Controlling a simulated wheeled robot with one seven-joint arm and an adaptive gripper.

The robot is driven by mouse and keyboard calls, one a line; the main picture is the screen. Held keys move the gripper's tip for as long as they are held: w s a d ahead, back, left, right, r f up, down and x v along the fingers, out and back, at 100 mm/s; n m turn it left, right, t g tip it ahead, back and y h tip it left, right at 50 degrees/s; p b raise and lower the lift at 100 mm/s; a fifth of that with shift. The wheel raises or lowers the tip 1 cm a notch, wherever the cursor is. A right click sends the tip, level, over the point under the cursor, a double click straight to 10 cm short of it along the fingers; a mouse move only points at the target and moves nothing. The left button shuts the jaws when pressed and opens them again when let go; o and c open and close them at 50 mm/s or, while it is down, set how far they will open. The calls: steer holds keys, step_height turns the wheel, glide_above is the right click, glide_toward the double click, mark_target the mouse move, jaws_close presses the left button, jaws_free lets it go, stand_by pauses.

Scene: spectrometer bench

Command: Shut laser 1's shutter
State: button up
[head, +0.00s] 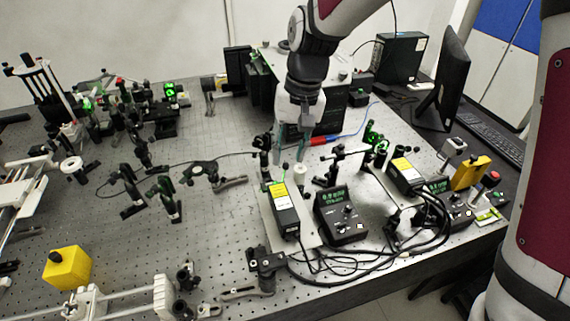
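Two black box lasers with yellow labels stand on the perforated bench, one at the middle (284,212) and one to its right (405,175). I cannot read which is laser 1. Small dark optic mounts stand at the far end of each, one beyond the middle laser (264,146) and one green-lit beyond the right laser (373,134). The shutter parts are too small to make out. My gripper (291,151) points down beyond the middle laser, above and near a small white-topped post (299,173). Its two fingers look apart, with nothing seen between them.
Black controllers with green displays (342,216) stand beside the lasers, with loose black cables in front. Optic mounts crowd the left bench. A yellow block (67,267) sits front left. A monitor (453,78) and a yellow box (470,173) stand right. A red-and-blue tool (323,140) lies behind.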

mark_target(286, 163)
steer(key=f, duration=0.5)
steer(key=shift+a+f+p, duration=0.3)
steer(key=shift+a, duration=0.1)
steer(key=shift+c, duration=0.3)
jaws_close()
